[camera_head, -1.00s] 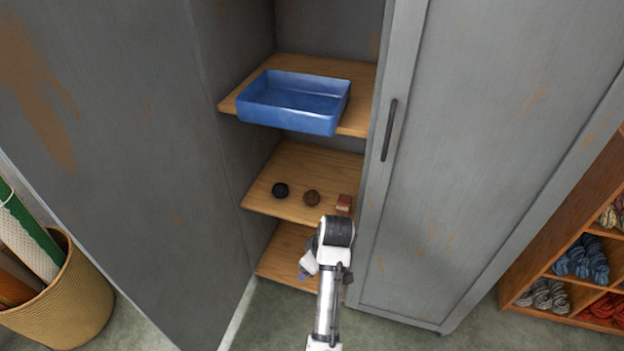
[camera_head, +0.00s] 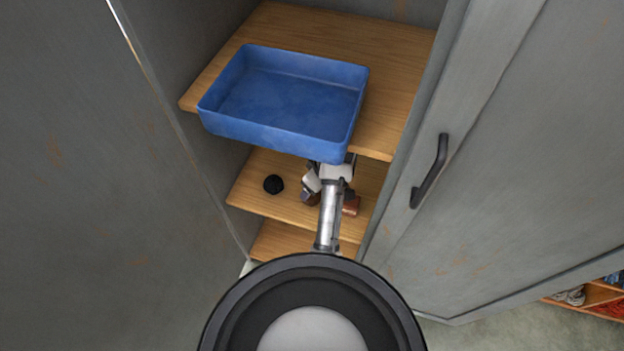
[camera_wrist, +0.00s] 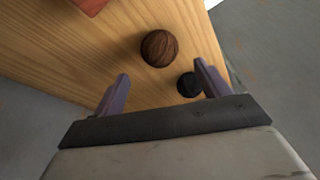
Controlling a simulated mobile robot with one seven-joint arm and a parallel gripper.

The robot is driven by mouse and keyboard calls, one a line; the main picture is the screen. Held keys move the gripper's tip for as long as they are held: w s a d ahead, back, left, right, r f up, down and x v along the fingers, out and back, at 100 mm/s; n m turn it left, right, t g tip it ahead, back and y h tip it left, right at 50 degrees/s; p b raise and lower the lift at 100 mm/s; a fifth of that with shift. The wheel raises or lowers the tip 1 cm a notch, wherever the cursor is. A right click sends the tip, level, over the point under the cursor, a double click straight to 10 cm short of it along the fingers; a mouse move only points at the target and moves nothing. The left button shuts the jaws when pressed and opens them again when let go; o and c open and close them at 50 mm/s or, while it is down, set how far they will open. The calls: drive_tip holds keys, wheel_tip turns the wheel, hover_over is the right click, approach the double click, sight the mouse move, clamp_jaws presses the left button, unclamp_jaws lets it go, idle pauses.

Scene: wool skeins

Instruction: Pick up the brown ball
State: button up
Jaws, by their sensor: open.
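The brown ball (camera_wrist: 159,48) sits on the wooden middle shelf, beyond my open fingertips and roughly in line with the gap between them in the wrist view. In the head view, my gripper and arm hide most of the ball. My gripper (camera_wrist: 164,82) is open and empty, with two purple-grey fingers. In the head view it reaches over the middle shelf, under the blue tray's front. A black ball (camera_wrist: 187,86) lies close to the right finger in the wrist view, partly covered by it; it also shows in the head view (camera_head: 273,184).
A reddish-brown block (camera_head: 351,206) stands right of my gripper, and it shows at the top of the wrist view (camera_wrist: 89,4). A blue tray (camera_head: 275,138) overhangs on the upper shelf (camera_head: 395,85). The grey cabinet wall and the door with a black handle (camera_head: 430,172) flank the opening.

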drive_tip(key=x, duration=0.5)
drive_tip(key=p+x, duration=0.1)
drive_tip(key=x, duration=0.1)
drive_tip(key=shift+s+d+f, duration=0.15)
drive_tip(key=shift+s+f, duration=0.1)
drive_tip(key=shift+s, duration=0.05)
drive_tip(key=c, duration=1)
drive_tip(key=shift+r, duration=0.1)
